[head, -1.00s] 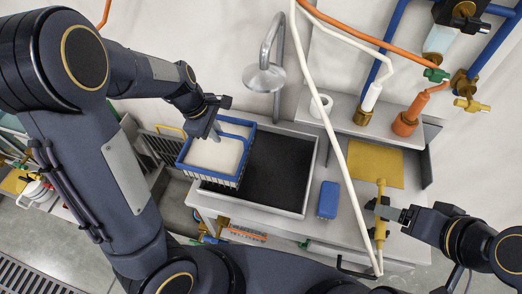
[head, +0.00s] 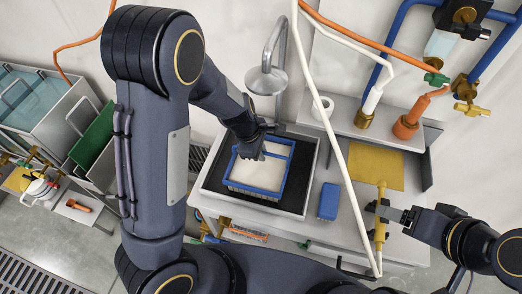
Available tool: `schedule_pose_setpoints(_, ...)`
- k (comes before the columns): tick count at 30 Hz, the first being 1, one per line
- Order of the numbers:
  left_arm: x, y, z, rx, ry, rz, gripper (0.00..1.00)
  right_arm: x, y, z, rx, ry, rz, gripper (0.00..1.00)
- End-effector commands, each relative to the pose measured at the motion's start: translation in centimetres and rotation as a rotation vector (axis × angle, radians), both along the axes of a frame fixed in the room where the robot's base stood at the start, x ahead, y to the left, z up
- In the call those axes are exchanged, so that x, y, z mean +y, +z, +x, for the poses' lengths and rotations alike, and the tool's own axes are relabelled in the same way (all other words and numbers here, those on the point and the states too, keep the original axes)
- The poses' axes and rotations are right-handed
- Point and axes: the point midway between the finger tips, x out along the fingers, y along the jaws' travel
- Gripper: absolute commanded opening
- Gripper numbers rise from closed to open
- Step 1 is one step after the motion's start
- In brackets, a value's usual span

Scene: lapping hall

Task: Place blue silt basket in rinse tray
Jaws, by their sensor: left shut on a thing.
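The blue silt basket (head: 283,172), a blue-rimmed wire basket with a white lining, is over the black-floored rinse tray (head: 312,150). It lies inside the tray's outline; I cannot tell whether its base touches the floor. My left gripper (head: 252,150) is shut on the basket's upper left rim and reaches down from above.
A shower head on a bent pipe (head: 266,80) stands behind the tray. A blue block (head: 328,201) lies right of the tray. A white hose (head: 345,160) hangs across the bench. A yellow plate (head: 376,165) is further right. Tanks of water (head: 40,95) stand at the left.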

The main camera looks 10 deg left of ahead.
Motion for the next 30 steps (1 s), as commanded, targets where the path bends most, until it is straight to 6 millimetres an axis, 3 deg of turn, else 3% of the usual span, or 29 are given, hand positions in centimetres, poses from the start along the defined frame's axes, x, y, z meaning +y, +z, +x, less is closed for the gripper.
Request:
schedule_pose_setpoints(11, 0.0, -0.4, 0.1, -0.003, 0.001, 0.000, 0.00, 0.0, -0.2, 0.0, 0.000, 0.000, 0.000, 0.73)
schedule_pose_setpoints(12, 0.0, -0.3, 0.0, -0.002, 0.000, 0.000, 0.16, 0.0, -0.1, 0.0, 0.000, 0.000, 0.000, 0.73)
schedule_pose_setpoints(16, 0.0, -0.3, 0.0, -0.001, 0.000, 0.000, 0.32, 0.0, -0.1, 0.0, 0.000, 0.000, 0.000, 0.73)
schedule_pose_setpoints(25, 0.0, 0.0, 0.0, -0.001, 0.000, 0.000, 0.32, 0.0, 0.0, 0.0, 0.000, 0.000, 0.000, 0.73)
schedule_pose_setpoints(30, 0.4, 1.8, -0.1, -0.007, -0.001, 0.000, 0.32, 0.0, 0.3, 0.0, 0.000, 0.000, 0.000, 0.73)
